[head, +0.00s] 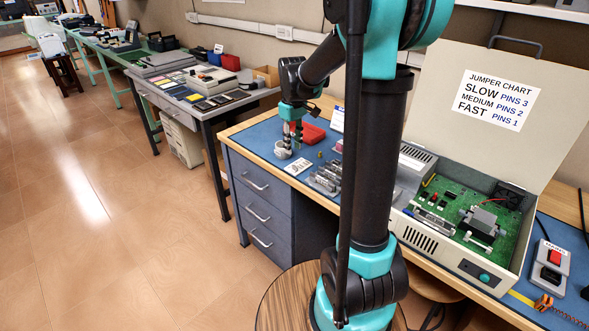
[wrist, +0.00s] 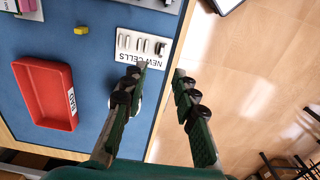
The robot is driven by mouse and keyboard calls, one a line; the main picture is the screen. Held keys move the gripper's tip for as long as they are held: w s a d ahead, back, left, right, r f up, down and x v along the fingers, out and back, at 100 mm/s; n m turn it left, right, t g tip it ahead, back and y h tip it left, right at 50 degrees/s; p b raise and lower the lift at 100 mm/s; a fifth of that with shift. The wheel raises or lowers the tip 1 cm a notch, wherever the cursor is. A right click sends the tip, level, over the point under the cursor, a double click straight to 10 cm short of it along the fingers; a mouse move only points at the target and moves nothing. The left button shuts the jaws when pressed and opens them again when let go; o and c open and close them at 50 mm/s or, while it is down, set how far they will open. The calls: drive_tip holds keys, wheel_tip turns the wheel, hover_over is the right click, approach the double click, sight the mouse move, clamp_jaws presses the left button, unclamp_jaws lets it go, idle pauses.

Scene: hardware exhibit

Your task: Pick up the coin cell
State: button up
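A white card marked "NEW CELLS" (wrist: 150,58) lies on the blue mat; it also shows in the head view (head: 298,167). Several small pale upright pieces (wrist: 128,42) and one darker piece (wrist: 160,47) are on it. I cannot tell for sure which of them is a coin cell. My gripper (wrist: 161,70) is open and empty, its fingertips appearing at the card's lower edge. In the head view my gripper (head: 289,146) is over the near left end of the workbench. A pale round thing (head: 283,152) is beside it, mostly hidden by a finger in the wrist view.
A red tray (wrist: 45,92) with a white label lies left of the card. A small yellow block (wrist: 81,30) is on the mat. The bench edge and open floor (wrist: 250,80) are at right.

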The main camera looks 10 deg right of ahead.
sight(295, 168)
drive_tip(key=shift+s+d+f, duration=0.1)
drive_tip(key=shift+s+f, duration=0.05)
drive_tip(key=shift+f, duration=1.75)
drive_tip(key=shift+s+d+f, duration=0.1)
drive_tip(key=shift+s+f, duration=0.05)
drive_tip(key=shift+f, duration=1.7)
drive_tip(key=shift+c, duration=0.3)
clamp_jaws()
